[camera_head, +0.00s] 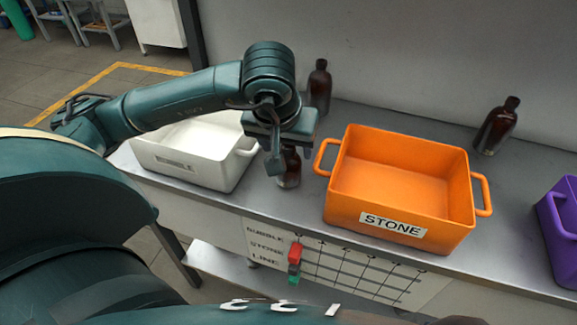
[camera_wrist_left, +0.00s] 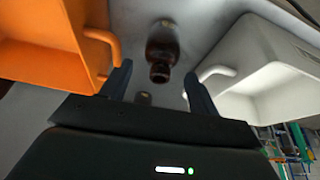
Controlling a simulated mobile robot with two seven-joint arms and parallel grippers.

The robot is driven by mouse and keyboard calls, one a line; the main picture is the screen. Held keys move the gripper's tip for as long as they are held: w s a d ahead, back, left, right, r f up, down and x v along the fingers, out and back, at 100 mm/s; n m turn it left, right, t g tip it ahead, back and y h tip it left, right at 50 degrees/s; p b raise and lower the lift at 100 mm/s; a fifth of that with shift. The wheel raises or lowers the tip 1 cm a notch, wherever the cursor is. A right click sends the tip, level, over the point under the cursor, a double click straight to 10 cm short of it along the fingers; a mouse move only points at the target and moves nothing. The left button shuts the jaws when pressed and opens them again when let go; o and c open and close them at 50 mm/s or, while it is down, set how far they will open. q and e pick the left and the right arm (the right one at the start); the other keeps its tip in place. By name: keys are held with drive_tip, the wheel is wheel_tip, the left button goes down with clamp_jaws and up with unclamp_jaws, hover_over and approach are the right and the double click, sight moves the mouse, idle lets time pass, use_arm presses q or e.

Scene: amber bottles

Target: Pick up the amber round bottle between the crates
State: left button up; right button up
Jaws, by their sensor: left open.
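The amber round bottle (camera_head: 289,172) stands on the grey bench between the white crate (camera_head: 190,160) and the orange crate (camera_head: 400,185). My left gripper (camera_head: 289,154) is open above it and hides its upper part in the head view. In the left wrist view the bottle (camera_wrist_left: 162,48) lies ahead of the two spread fingers (camera_wrist_left: 159,86), its dark cap towards the gap. No contact shows. The orange crate (camera_wrist_left: 45,60) is to the left there and the white crate (camera_wrist_left: 260,70) to the right. My right gripper is out of view.
A second amber bottle (camera_head: 319,88) stands behind, near the wall, and another (camera_head: 496,126) stands behind the orange crate's right end. A purple crate (camera_head: 562,225) is at the right edge. The crates' handles flank the narrow gap.

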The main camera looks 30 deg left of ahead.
sight(288, 163)
use_arm(q)
drive_tip(key=x, duration=0.5)
drive_tip(key=shift+w+a+f, duration=0.1)
drive_tip(key=shift+a, duration=0.1)
drive_tip(key=c, duration=0.8)
